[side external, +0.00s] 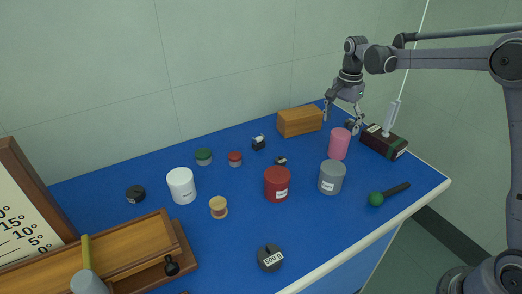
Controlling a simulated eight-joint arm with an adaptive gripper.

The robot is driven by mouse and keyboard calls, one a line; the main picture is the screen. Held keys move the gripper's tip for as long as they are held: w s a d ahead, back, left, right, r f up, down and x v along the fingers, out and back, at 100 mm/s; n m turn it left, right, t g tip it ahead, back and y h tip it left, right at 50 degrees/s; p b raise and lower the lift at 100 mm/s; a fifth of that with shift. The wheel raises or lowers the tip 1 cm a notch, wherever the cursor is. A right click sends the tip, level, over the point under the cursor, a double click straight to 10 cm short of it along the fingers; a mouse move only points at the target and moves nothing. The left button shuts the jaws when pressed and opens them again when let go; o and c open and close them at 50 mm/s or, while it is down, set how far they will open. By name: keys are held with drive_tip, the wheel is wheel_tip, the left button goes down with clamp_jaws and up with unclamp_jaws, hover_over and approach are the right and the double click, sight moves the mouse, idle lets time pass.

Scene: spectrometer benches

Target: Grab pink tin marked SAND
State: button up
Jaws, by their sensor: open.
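A pink tin (340,143) stands upright on the blue table, toward the back right. No label can be read on the side of it that faces this camera. My gripper (343,112) hangs just above and behind the pink tin, fingers pointing down and spread apart. It is open and empty. In this one view I cannot tell exactly how far it is from the tin.
A grey tin (331,178) and a red tin (277,184) stand in front of the pink one. A wooden block (300,121) lies left of my gripper, a dark box (384,141) right. A green-headed mallet (376,199) lies near the table's front edge.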

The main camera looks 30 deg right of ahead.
sight(339, 131)
wheel_tip(339, 131, down, 3)
drive_tip(key=shift+f, duration=0.1)
drive_tip(key=shift+s+f, duration=0.2)
drive_tip(key=shift+f, duration=1.15)
drive_tip(key=shift+s+f, duration=0.2)
drive_tip(key=shift+f, duration=1.15)
drive_tip(key=c, duration=1.4)
drive_tip(key=shift+c, duration=0.2)
drive_tip(key=shift+r, duration=0.2)
